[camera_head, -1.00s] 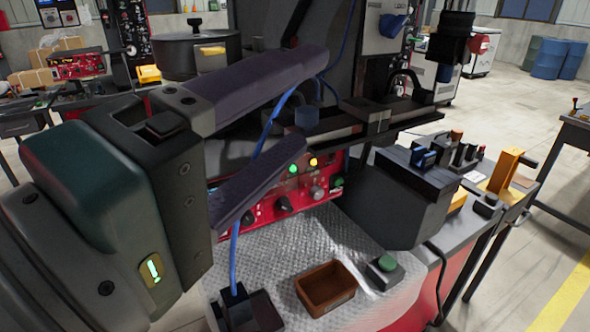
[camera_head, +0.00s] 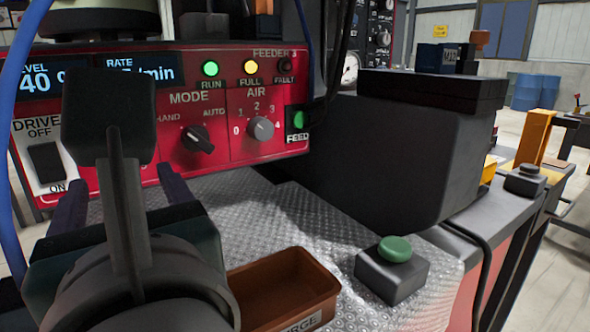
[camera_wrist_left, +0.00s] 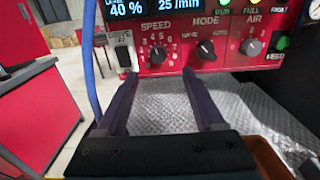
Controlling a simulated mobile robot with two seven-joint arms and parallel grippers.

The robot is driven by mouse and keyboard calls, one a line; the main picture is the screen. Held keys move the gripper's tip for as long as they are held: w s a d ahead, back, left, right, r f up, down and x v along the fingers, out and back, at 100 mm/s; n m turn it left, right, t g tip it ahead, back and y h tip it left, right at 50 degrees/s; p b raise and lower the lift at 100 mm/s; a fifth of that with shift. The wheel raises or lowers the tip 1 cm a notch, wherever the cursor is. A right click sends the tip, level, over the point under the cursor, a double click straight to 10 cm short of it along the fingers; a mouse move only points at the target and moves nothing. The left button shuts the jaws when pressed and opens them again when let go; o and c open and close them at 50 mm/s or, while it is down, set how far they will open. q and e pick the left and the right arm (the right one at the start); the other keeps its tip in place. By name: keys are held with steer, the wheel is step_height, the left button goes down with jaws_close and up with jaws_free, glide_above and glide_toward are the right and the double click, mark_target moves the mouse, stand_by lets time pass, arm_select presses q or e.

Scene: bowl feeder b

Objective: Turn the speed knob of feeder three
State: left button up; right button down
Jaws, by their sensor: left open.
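The red control panel (camera_head: 285,75) labelled FEEDER 3 fills the upper left of the head view. In the left wrist view the dark speed knob (camera_wrist_left: 158,55) sits under the word SPEED on a numbered dial; in the head view my left arm hides it. My left gripper (camera_wrist_left: 159,74) is open and empty, its two dark fingers pointing at the panel, one on each side of the knob in the picture. The fingertips appear just short of the panel; the exact gap cannot be told. In the head view the gripper (camera_head: 122,188) is low before the panel. My right gripper is out of view.
Right of the speed knob are the mode knob (camera_head: 197,139), air knob (camera_head: 261,128) and green feed button (camera_head: 298,120). The drive switch (camera_head: 46,163) is left. A brown tray (camera_head: 285,285) and green-topped button box (camera_head: 392,270) stand on the textured metal plate (camera_head: 330,220).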

arm_select(q)
steer(key=x, duration=0.9)
steer(key=shift+w+a+p, duration=0.2)
steer(key=shift+a+p, duration=0.15)
steer(key=shift+p, duration=0.1)
jaws_close()
